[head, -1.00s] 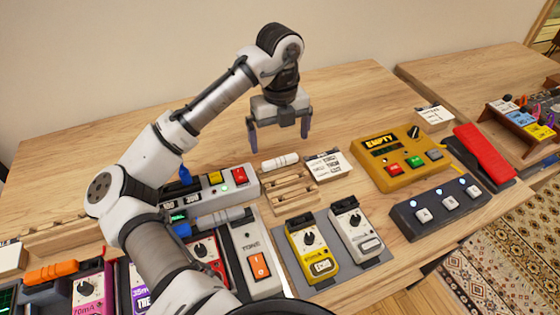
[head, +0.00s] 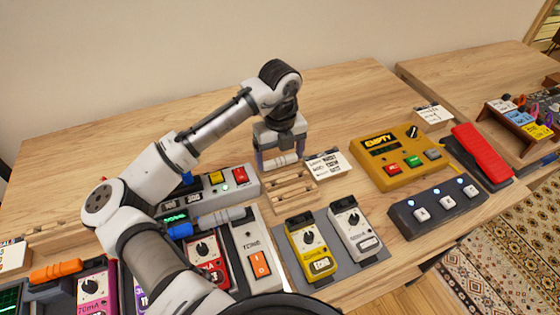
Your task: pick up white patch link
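The white patch link (head: 281,161) is a short white cylinder lying crosswise at the back end of the slatted wooden rack. My gripper (head: 280,158) is lowered over it, pointing down. One finger is at the link's left end and the other at its right end. The fingers are apart with the link between them in the picture. I cannot tell whether they touch or press on it.
A label card (head: 328,164) stands close to the right of the rack (head: 290,193). A grey box with coloured buttons (head: 220,189) is close on the left. Yellow (head: 311,248) and white pedals (head: 354,232) stand in front. The table behind is clear.

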